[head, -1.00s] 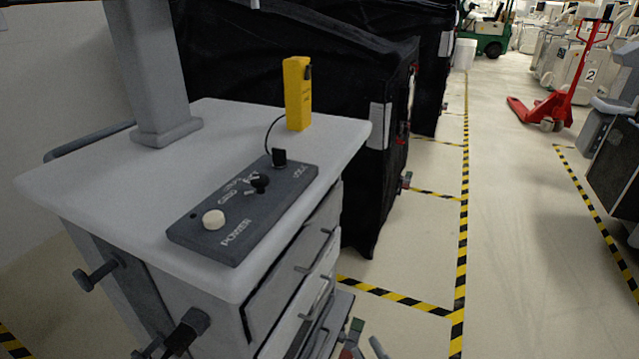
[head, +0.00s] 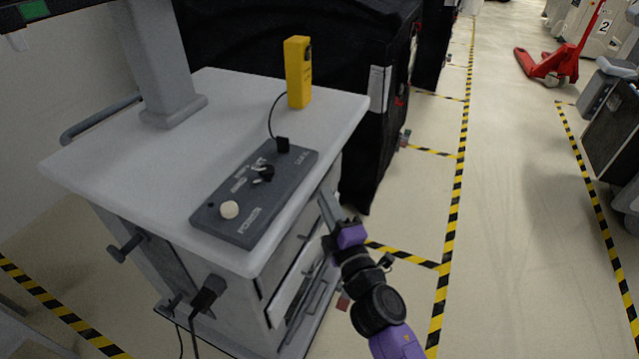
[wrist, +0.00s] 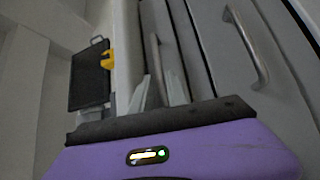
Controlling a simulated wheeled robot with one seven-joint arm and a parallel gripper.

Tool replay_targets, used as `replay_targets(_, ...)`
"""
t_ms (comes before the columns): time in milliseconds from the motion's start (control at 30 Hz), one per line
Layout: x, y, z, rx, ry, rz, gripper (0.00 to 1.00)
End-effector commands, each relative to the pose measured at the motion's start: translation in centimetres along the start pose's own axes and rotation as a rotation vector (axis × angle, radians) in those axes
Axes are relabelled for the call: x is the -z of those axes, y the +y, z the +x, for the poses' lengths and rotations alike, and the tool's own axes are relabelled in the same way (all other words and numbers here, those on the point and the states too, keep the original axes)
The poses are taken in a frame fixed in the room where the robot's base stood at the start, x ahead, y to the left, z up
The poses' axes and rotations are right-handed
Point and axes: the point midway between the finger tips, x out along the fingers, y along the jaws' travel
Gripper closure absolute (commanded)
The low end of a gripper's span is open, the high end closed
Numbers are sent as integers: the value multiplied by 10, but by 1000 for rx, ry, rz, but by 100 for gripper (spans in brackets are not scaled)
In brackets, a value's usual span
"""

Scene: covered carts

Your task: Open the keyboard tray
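The grey cart (head: 130,160) stands ahead, with drawer-like fronts (head: 283,262) below its worktop on the side facing right. The keyboard tray appears to be the front (wrist: 178,35) nearest the worktop edge in the wrist view. Its upright bar handle (wrist: 156,62) shows between the fingertips of my gripper (wrist: 160,92). The fingers are apart, one on each side of the handle; contact is not clear. In the head view my gripper (head: 328,203) is beside the upper front, and it hides part of it. Another handle (wrist: 246,48) is on the neighbouring front.
On the worktop are a control panel (head: 225,225) and a yellow device (head: 298,72) on a cable. A column (head: 160,60) rises from the cart. Black covered carts (head: 345,150) stand behind. The taped floor (head: 500,200) to the right is clear; a red pallet jack (head: 560,65) stands farther off.

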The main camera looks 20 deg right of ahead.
Motion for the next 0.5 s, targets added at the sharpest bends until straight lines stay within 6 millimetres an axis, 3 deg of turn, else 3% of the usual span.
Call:
replay_targets(233, 0, 1, 37, -2, 0, 2, 81)
replay_targets(500, 0, 0, 50, 0, 0, 3, 81)
